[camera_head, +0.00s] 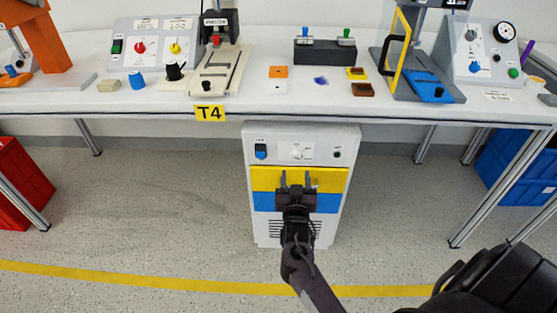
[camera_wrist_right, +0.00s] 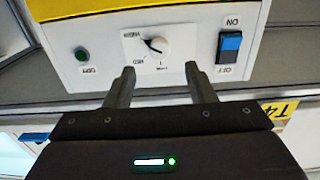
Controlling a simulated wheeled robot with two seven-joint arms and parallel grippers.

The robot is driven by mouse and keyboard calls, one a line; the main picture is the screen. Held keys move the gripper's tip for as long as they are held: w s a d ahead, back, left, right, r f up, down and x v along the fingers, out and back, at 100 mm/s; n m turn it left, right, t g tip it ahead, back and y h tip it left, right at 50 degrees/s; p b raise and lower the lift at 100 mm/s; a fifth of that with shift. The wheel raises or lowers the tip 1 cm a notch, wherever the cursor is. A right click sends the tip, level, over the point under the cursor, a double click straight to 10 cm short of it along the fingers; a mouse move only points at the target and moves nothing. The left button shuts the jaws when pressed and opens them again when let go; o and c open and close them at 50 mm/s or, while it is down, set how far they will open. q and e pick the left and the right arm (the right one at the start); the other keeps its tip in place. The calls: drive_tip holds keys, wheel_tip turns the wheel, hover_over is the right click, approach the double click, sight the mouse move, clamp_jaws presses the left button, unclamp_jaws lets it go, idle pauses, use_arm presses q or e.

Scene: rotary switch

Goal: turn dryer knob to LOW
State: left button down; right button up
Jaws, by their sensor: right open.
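The dryer (camera_head: 258,178) is a white cabinet with yellow and blue bands under the table. Its small white round knob (camera_head: 296,151) sits on the top panel. In the right wrist view the panel appears inverted, and the knob (camera_wrist_right: 155,47) has a dark pointer mark toward its upper left, on a white label plate with small text I cannot fully read. My right gripper (camera_head: 296,178) is open and empty in front of the dryer, below the knob in the head view. In the wrist view its two fingertips (camera_wrist_right: 160,74) are spread just short of the knob. My left gripper is not in view.
A blue ON/OFF rocker switch (camera_wrist_right: 229,49) and a green button (camera_wrist_right: 81,54) flank the knob. The table edge with a yellow T4 sign (camera_head: 209,113) overhangs above. Red crates (camera_head: 22,178) and blue crates (camera_head: 510,160) stand far to the sides. Floor before the dryer is clear.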

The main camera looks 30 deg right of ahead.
sight(296, 158)
drive_tip(key=b+x, duration=0.1)
drive_tip(key=x, duration=0.6)
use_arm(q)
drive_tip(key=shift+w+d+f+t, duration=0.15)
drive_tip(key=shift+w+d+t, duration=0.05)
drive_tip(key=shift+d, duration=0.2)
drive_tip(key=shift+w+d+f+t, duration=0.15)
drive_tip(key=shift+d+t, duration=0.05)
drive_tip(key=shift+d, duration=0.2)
use_arm(e)
drive_tip(key=shift+c, duration=0.2)
drive_tip(key=c, duration=0.9)
